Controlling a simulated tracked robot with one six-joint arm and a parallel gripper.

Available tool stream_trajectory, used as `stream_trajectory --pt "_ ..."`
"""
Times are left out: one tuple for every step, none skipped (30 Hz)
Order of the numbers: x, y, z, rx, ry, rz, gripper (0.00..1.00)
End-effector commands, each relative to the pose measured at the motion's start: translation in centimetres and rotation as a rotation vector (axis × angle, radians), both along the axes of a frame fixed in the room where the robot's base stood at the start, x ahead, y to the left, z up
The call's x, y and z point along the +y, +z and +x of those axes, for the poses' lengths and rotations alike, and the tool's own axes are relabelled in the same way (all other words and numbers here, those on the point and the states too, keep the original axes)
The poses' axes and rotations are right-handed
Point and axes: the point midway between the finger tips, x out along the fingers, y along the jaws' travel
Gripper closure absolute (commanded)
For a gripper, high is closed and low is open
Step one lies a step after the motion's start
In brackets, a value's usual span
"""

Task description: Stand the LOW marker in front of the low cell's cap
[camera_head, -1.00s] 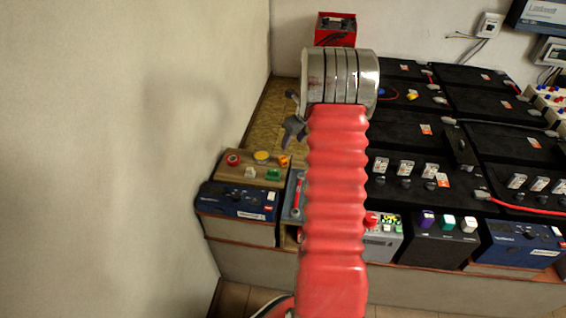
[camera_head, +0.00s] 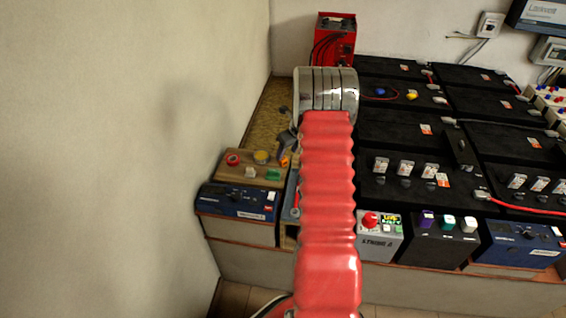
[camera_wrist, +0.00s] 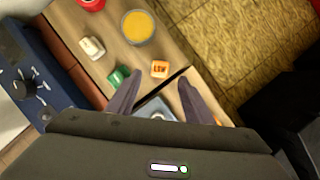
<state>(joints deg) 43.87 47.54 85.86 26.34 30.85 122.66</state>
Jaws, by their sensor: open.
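The LOW marker (camera_wrist: 160,69) is a small orange block with dark lettering on a wooden board in the wrist view. In the head view it is a small orange patch (camera_head: 284,161) at the board's right edge. My gripper (camera_wrist: 160,78) is open, its two dark fingers spread to either side of the marker, apart from it as far as I can see. In the head view my gripper (camera_head: 286,143) is partly hidden by my red arm. Black cells with vent caps (camera_head: 405,169) stand to the right. I cannot tell which is the low cell.
Beside the marker are a green block (camera_wrist: 118,76), a white block (camera_wrist: 92,47) and a yellow round container (camera_wrist: 138,27). A red roll (camera_head: 233,159) lies at the board's left. A blue unit (camera_head: 237,200) stands in front. A red charger (camera_head: 335,45) stands at the back.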

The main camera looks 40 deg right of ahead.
Motion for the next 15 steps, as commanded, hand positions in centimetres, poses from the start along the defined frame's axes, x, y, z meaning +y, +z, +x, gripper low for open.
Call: stream_trajectory --pt "0.0 0.0 0.0 0.000 0.000 0.000 0.53" --pt "0.0 0.0 0.0 0.000 0.000 0.000 0.53" --pt "0.0 0.0 0.0 0.000 0.000 0.000 0.53" --pt "0.0 0.0 0.0 0.000 0.000 0.000 0.53" --pt "0.0 0.0 0.0 0.000 0.000 0.000 0.53" --pt "0.0 0.0 0.0 0.000 0.000 0.000 0.53" --pt "0.0 0.0 0.0 0.000 0.000 0.000 0.53" --pt "0.0 -0.1 0.0 0.000 0.000 0.000 0.53" --pt "0.0 -0.3 0.1 0.000 0.000 0.000 0.53" --pt "0.0 -0.4 0.2 0.001 0.000 0.001 0.53" --pt "0.0 -0.6 0.3 0.001 0.000 0.001 0.53" --pt "0.0 -1.0 0.5 0.001 0.000 0.001 0.53" --pt "-0.1 -1.2 0.6 0.001 0.000 0.001 0.53" --pt "-0.1 -1.5 0.8 0.001 0.001 0.001 0.53" --pt "-0.1 -2.0 1.0 0.001 0.001 0.001 0.53"
